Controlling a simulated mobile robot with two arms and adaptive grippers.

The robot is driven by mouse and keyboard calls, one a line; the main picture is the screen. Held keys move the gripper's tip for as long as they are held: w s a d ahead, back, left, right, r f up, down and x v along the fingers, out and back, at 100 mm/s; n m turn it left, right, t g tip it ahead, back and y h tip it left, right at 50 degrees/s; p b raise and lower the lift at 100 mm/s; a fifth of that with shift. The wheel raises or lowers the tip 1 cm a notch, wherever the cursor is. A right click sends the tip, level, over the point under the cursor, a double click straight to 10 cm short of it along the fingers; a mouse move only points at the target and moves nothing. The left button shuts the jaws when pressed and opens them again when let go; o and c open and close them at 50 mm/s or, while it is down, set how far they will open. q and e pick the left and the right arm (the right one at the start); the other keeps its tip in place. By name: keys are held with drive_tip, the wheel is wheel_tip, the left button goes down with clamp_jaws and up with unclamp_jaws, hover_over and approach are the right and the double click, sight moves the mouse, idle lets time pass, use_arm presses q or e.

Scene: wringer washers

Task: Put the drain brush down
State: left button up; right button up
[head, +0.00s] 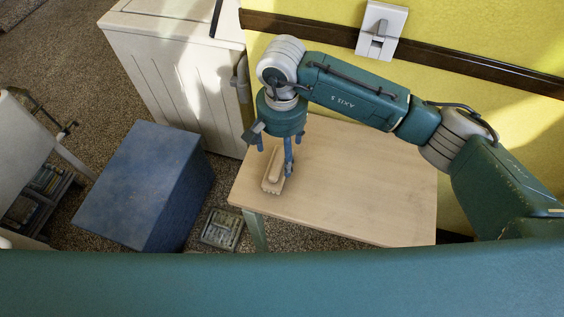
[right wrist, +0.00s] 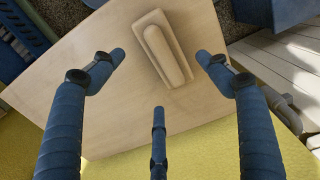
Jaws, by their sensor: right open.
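The drain brush (head: 273,172), a light wooden block with a raised rounded grip, lies on the wooden table (head: 370,190) near its left end. In the right wrist view the brush (right wrist: 163,48) lies between and beyond the spread fingers. My right gripper (head: 277,152) is just above the brush, pointing down. In the right wrist view its blue fingers (right wrist: 160,75) are apart, and none is seen closed on the brush. The brush's underside is hidden. My left gripper is in neither view.
A blue box (head: 140,185) stands on the carpet left of the table, with a grey crate-like item (head: 222,229) on the floor between them. A white cabinet (head: 175,70) stands behind. The yellow wall carries a switch box (head: 381,30). The table's right part is clear.

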sight(282, 162)
drive_tip(key=shift+r+b, duration=0.75)
drive_tip(key=shift+r, duration=2.05)
